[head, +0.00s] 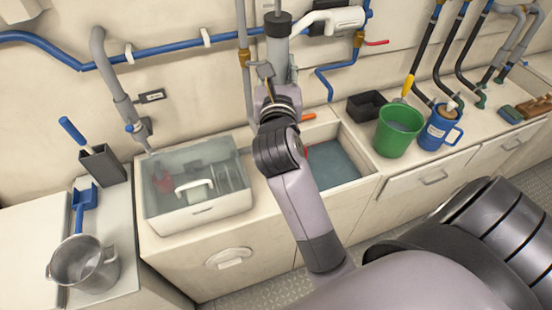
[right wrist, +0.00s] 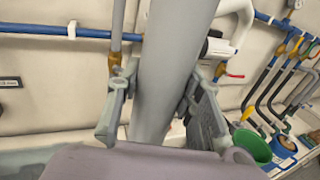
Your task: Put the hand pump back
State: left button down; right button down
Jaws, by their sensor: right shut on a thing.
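The hand pump, a grey cylinder with a dark collar (head: 278,47), stands roughly upright in front of the back wall. In the right wrist view the grey barrel (right wrist: 172,70) runs between the two fingers. My right gripper (head: 279,76) is shut on this barrel, with one finger on each side; the right wrist view also shows the gripper (right wrist: 158,95). The pump's lower end is hidden behind my wrist, and its top is cut off by the frame. My left gripper is not in view.
A lidded clear-topped box (head: 200,214) is left of my arm, and an open recess (head: 362,158) is right. A green bucket (head: 398,131), blue jug (head: 440,127) and black tray (head: 366,105) stand on the right counter. A white fitting (head: 345,18) and pipes line the wall.

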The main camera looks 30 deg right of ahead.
aim_at(276, 54)
jog(key=r, duration=0.1)
jog(key=w+r, duration=0.1)
jog(key=shift+w+d+r+h, duration=0.3)
jog(key=shift+r, duration=0.1)
jog(key=shift+f+b, duration=0.8)
jog(key=shift+f, duration=9)
jog(key=shift+f, duration=0.15)
jog(key=c, duration=1.1)
grip_release()
